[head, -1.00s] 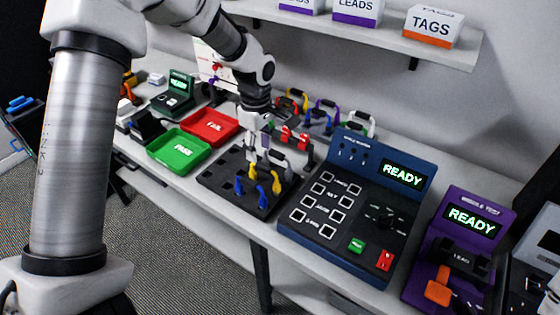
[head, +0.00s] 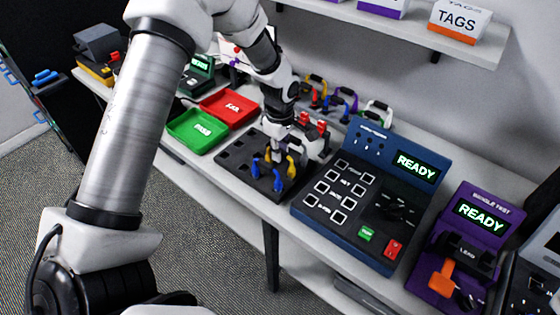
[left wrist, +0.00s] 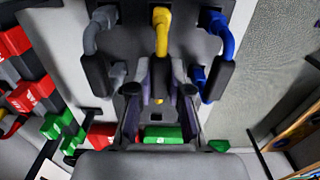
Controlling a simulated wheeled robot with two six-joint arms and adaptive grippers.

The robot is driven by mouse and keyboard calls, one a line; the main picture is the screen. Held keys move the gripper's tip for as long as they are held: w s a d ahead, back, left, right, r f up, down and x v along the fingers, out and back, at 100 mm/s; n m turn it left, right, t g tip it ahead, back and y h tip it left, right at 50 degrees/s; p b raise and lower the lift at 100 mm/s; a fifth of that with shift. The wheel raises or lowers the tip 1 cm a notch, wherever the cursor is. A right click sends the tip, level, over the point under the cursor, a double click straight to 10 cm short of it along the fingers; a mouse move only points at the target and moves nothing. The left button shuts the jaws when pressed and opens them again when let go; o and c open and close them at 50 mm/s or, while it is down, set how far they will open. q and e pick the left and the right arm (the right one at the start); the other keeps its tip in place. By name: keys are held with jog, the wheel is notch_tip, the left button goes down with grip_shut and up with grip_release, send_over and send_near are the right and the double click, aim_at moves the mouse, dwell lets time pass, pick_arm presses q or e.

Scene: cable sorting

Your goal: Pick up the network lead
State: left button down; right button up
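The leads stand in a black rack (head: 236,158) on the bench. A yellow lead (left wrist: 161,30) is in the middle of the left wrist view, with a grey lead (left wrist: 98,32) to its left and a blue lead (left wrist: 222,35) to its right. No readable label shows which is the network lead. My left gripper (left wrist: 160,112) points down into the rack, its fingers apart, lined up with the yellow lead. In the head view it (head: 276,152) is low among the leads and partly hides them. Whether it touches one cannot be told. My right gripper is not in view.
A green tray (head: 183,140) and a red tray (head: 250,117) lie left of the rack. A blue tester (head: 317,226) reading READY stands close on its right, with a purple tester (head: 505,237) beyond. More coloured leads stand behind, below a shelf (head: 412,43).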

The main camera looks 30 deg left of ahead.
pick_arm(q)
jog(key=shift+f, duration=0.1)
jog(key=shift+r, duration=0.25)
notch_tip(320, 180, up, 7)
jog(key=shift+w+r+b, duration=0.1)
jog(key=shift+r+b, duration=0.05)
jog(key=shift+b, duration=0.75)
notch_tip(320, 180, up, 5)
jog(key=p, duration=0.3)
jog(key=shift+r, duration=0.15)
